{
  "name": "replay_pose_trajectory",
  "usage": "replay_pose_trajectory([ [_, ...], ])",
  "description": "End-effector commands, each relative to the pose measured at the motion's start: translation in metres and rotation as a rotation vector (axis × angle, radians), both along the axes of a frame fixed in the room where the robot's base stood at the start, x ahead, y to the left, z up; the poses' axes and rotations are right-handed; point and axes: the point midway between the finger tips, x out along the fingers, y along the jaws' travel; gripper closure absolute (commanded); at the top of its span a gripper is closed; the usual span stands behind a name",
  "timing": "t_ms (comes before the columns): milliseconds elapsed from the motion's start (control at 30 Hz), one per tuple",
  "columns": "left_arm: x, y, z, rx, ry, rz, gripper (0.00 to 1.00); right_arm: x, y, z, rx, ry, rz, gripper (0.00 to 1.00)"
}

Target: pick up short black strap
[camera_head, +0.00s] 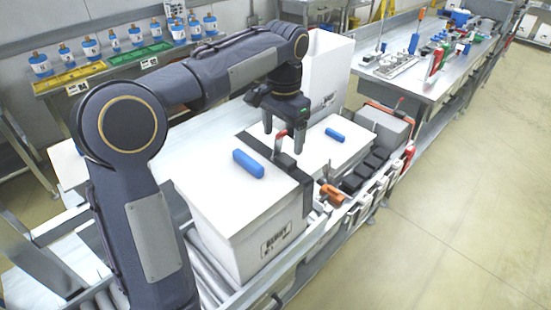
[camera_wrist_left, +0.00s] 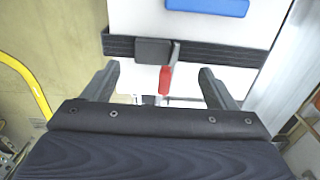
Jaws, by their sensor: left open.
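A black strap (camera_head: 306,189) with a buckle and a red lever (camera_wrist_left: 165,80) lies across the white top of a box (camera_head: 237,212). In the left wrist view the strap (camera_wrist_left: 226,53) runs across the picture, with the buckle in its middle. My left gripper (camera_head: 283,143) points down over the box top by the buckle. Its fingers are open and apart, one on each side of the red lever in the left wrist view (camera_wrist_left: 160,85). Nothing is held between them. My right gripper is not in view.
Two blue blocks (camera_head: 248,164) (camera_head: 335,135) lie on the box tops. An open white box (camera_head: 326,72) stands behind. A rack with black bins (camera_head: 364,172) and an orange-handled tool (camera_head: 332,194) runs along the right. The floor at right is clear.

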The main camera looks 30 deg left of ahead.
Motion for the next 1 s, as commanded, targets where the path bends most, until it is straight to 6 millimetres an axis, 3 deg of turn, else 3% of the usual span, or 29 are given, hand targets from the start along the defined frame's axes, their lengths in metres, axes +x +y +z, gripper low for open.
replay_pose_trajectory([
  [333, 0.003, -0.008, -0.047, -0.001, 0.004, 0.001, 0.21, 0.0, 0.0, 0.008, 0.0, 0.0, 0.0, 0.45],
  [633, 0.003, -0.008, -0.053, -0.001, 0.0, 0.0, 0.21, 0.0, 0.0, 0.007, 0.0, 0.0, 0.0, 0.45],
  [1000, 0.003, -0.008, -0.053, -0.001, 0.0, 0.0, 0.68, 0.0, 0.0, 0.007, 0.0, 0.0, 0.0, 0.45],
])
